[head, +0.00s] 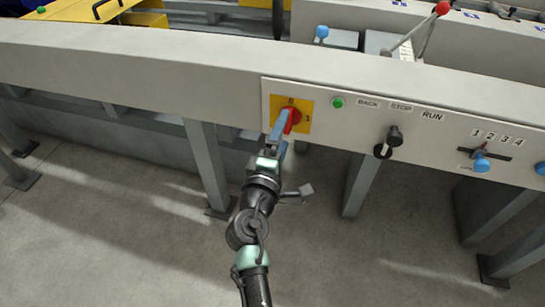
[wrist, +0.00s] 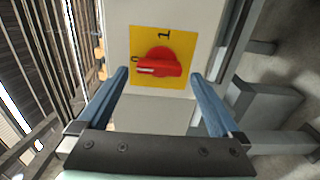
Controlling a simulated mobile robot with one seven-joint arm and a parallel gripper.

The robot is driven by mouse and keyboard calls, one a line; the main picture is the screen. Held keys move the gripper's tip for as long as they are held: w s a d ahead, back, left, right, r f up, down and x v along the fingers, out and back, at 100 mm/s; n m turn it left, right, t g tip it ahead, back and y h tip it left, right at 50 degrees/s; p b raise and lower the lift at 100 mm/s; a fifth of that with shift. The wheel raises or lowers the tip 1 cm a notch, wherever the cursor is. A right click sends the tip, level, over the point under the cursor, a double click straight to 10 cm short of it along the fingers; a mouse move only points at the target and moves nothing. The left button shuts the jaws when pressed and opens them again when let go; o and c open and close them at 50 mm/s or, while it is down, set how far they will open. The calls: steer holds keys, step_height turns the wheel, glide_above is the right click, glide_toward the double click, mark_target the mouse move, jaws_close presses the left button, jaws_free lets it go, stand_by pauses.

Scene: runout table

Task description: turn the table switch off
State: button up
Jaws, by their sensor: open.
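The table switch is a red rotary knob (head: 295,115) on a yellow plate (head: 276,101) in the pale front panel. In the wrist view the red knob (wrist: 158,63) shows its yellow plate (wrist: 175,36) with "1" at the top and "0" at the left. The white mark on its handle points left, close to the "0". My gripper (head: 282,121) is open in front of the switch, partly hiding it in the head view. In the wrist view its blue fingers (wrist: 160,74) stand left and right of the knob, with gaps showing; no contact is visible.
Right of the switch are a green button (head: 338,102), a black selector (head: 392,138) by BACK, STOP and RUN labels, and a blue-knobbed slider (head: 481,165). A red-topped lever (head: 442,9) rises above the panel. Grey legs (head: 209,165) stand below; the floor before them is clear.

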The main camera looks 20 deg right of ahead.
steer(key=p+v, duration=0.1)
steer(key=v, duration=0.9)
steer(key=shift+s+a, duration=0.2)
steer(key=w+a+r+m+t+y, duration=0.15)
steer(key=r+m, duration=0.35)
steer(key=r, duration=0.8)
steer(key=w+a+r+m+t+y, duration=0.1)
steer(key=a+r+m+t, duration=0.2)
steer(key=r, duration=1)
steer(key=s+a+r+m+t+y+p, duration=0.1)
steer(key=s+a+r+t+y, duration=0.2)
steer(key=r, duration=0.6)
steer(key=s+a+r+m+t+y+p, duration=0.1)
steer(key=s+r+t+y, duration=0.1)
steer(key=s+r, duration=0.5)
steer(key=s+a+r+m+t+y+p, duration=0.1)
steer(key=s+a+r+t+y, duration=0.2)
steer(key=r, duration=0.7)
step_height(320, 180, up, 30)
steer(key=p, duration=3.1)
steer(key=shift+w+d+r, duration=0.15)
steer(key=shift+w+r, duration=0.05)
steer(key=shift+w, duration=0.05)
